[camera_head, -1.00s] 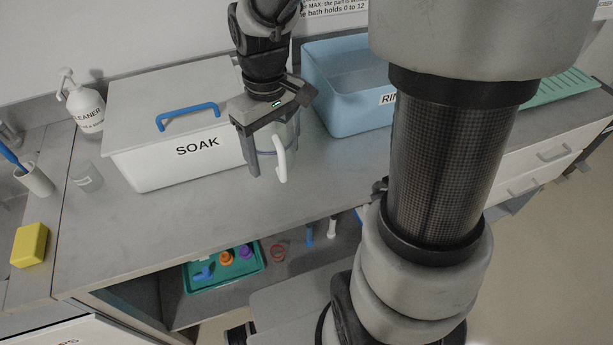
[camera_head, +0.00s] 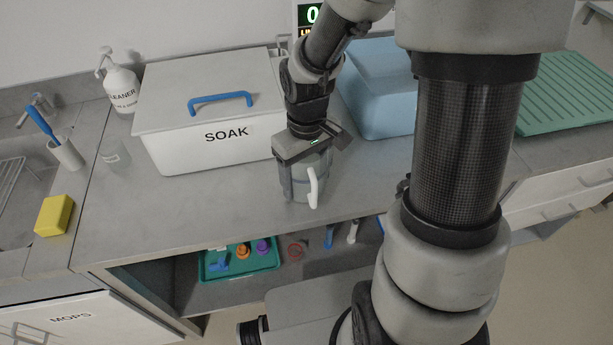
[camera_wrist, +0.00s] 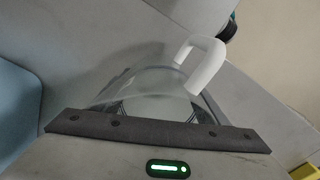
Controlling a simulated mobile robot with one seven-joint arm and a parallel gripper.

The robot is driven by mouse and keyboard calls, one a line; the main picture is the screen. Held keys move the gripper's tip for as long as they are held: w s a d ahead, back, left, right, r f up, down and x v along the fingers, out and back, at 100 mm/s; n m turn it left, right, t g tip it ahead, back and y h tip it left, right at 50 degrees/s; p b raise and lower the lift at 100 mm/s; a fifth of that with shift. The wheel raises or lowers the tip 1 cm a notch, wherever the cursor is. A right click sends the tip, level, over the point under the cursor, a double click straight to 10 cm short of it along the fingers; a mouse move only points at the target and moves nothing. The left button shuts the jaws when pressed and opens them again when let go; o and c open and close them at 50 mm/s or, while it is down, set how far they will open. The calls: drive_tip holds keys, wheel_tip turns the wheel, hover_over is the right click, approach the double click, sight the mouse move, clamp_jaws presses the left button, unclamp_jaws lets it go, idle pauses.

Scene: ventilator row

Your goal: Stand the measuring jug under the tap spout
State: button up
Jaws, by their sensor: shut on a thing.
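The measuring jug (camera_head: 298,187) is clear with a white handle (camera_head: 313,187). My gripper (camera_head: 303,162) is shut on it from above and holds it upright over the front of the grey worktop, just right of the SOAK box. I cannot tell whether its base touches the worktop. In the wrist view the clear jug (camera_wrist: 150,85) lies between the jaws, its white handle (camera_wrist: 203,65) pointing up and right. The tap (camera_head: 40,103) stands at the far left behind the sink (camera_head: 14,205); its spout is small and partly hidden by a blue-handled brush.
The SOAK box (camera_head: 190,150) with a blue-handled lid stands between jug and sink. A blue tub (camera_head: 380,105) is behind right. The front worktop strip is clear.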

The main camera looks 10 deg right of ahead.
drive_tip(key=shift+f, duration=0.2)
drive_tip(key=o, duration=1.1)
drive_tip(key=shift+r, duration=0.1)
drive_tip(key=shift+c, duration=0.2)
drive_tip(key=shift+r, duration=0.1)
